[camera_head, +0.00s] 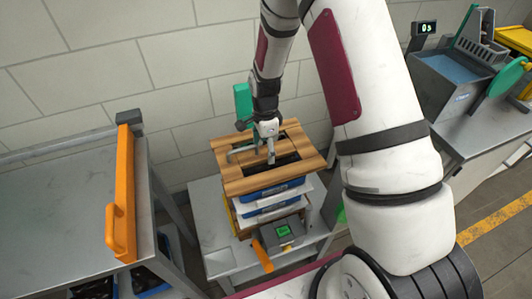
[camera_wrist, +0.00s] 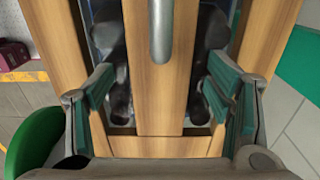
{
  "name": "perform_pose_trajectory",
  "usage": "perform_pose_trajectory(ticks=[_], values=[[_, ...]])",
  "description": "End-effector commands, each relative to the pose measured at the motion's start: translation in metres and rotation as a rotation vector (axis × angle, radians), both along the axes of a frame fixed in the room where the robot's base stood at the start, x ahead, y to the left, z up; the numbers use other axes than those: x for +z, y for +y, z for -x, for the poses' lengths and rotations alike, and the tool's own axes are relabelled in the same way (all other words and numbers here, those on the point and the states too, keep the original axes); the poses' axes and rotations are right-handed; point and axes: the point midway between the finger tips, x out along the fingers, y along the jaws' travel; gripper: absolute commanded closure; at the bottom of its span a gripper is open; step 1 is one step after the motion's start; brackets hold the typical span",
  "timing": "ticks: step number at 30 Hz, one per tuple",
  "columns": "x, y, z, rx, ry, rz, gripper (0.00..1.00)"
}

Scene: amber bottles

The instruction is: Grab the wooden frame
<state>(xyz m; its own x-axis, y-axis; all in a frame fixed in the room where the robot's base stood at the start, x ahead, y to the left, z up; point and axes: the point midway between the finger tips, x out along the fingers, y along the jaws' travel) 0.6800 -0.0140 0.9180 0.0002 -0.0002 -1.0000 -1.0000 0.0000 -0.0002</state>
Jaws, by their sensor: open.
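The wooden frame (camera_head: 238,182) lies flat on top of a stack on a small grey table, with openings beside a central bar. A grey metal handle (camera_head: 243,149) sits on it. In the wrist view the frame's central bar (camera_wrist: 159,100) runs up the picture, with the handle (camera_wrist: 161,30) above it. My gripper (camera_head: 269,158) points down over the frame. In the wrist view my gripper (camera_wrist: 163,100) is open, its green-padded fingers one on each side of the central bar, apart from it. Dark objects show through the openings. The exact finger height is unclear.
Blue and white trays (camera_head: 270,191) are stacked under the frame. A grey device with a green screen (camera_head: 283,232) and an orange handle stands in front. A metal bench with an orange bar (camera_head: 123,195) is at left. A wall is close behind.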

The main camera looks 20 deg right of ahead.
Motion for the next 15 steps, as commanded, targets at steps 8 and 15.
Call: perform_pose_trajectory(ticks=[8,15], values=[[-0.0092,-0.0002,-0.0002,-0.001,0.000,0.000,0.27],[-0.0090,-0.0001,-0.0001,0.000,0.000,0.000,0.61]])
